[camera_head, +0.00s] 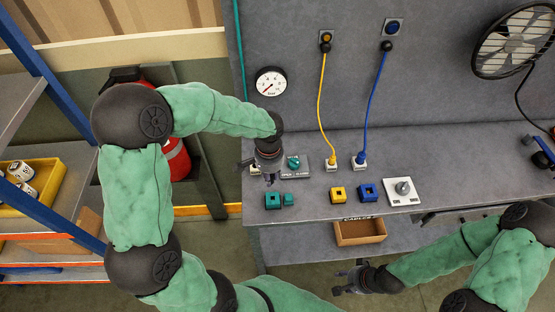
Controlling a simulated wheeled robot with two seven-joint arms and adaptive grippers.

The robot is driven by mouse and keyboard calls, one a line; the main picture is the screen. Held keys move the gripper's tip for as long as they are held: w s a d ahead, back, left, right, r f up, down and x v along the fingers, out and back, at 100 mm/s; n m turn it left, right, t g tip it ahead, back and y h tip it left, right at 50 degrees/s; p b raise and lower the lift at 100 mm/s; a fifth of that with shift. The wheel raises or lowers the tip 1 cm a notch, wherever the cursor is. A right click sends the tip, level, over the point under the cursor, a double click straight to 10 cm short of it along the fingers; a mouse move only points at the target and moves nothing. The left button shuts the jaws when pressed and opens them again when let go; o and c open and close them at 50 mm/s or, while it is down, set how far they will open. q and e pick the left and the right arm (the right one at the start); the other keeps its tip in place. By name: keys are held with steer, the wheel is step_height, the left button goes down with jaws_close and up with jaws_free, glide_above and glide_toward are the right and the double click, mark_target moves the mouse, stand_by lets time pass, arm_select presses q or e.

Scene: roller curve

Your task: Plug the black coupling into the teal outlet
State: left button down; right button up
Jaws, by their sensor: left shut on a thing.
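My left gripper (269,181) is shut on a small dark thing, mostly hidden by the fingers; I cannot clearly make out that it is the black coupling. It is over the bench, just behind and above the teal outlet (273,202), a block with a dark socket near the bench's front edge. I cannot tell whether the held thing touches the outlet; a gap shows in the picture. A smaller teal block (289,200) stands right beside it. My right gripper (342,281) is empty and looks open, low in front of the bench.
A panel with a teal knob (294,162) lies right of my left gripper. Yellow (338,194) and blue (368,194) blocks and a white plate (410,198) stand farther right. Yellow (320,100) and blue (374,100) cables hang behind. A cardboard box (360,238) sits below.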

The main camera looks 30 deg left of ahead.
arm_select(q)
steer(key=shift+s+d+r+p, duration=0.2)
steer(key=shift+s+d+p, duration=0.15)
steer(key=shift+s+d, duration=0.5)
steer(key=shift+f+b, duration=1.75)
steer(key=shift+f, duration=0.55)
steer(key=shift+f+b, duration=0.55)
steer(key=shift+f, duration=0.1)
arm_select(e)
steer(key=shift+s+d+f, duration=0.1)
steer(key=shift+d+f, duration=0.25)
steer(key=shift+f, duration=0.45)
steer(key=shift+s+d+f, duration=0.1)
steer(key=shift+d+f, duration=0.25)
steer(key=shift+f, duration=0.45)
arm_select(q)
steer(key=shift+f+b, duration=0.75)
steer(key=shift+f, duration=0.05)
arm_select(e)
steer(key=shift+f, duration=0.75)
arm_select(q)
steer(key=c, duration=1)
jaws_free()
step_height(320, 180, up, 12)
